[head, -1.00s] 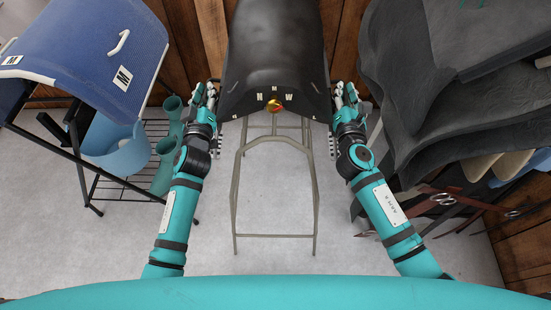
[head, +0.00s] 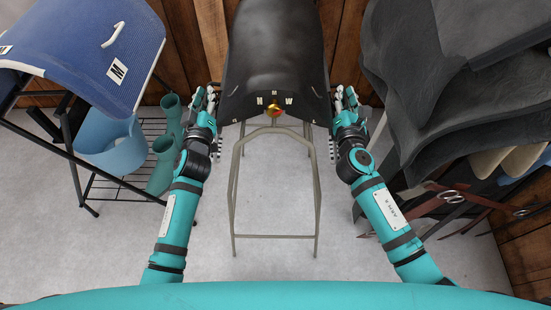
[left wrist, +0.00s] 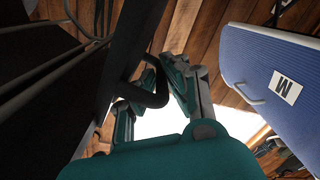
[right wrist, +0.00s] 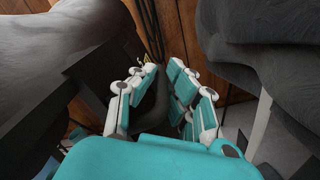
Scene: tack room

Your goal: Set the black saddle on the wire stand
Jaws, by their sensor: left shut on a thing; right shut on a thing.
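The black saddle (head: 275,60) is at the top middle of the head view, its near edge above the wire stand (head: 234,200). The stand's front arch and legs show below that edge; the saddle hides its rear part. I cannot tell whether they touch. My left gripper (head: 205,105) is shut at the saddle's left side, and my right gripper (head: 347,104) is shut at its right side. In the left wrist view the fingers (left wrist: 158,95) close around a dark curved piece. In the right wrist view the saddle (right wrist: 60,50) fills the left side beside the fingers (right wrist: 155,95).
A blue saddle pad (head: 90,45) lies on a rack at left, with a blue bucket (head: 110,145) and teal boots (head: 162,165) below. The floor around the stand is clear.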

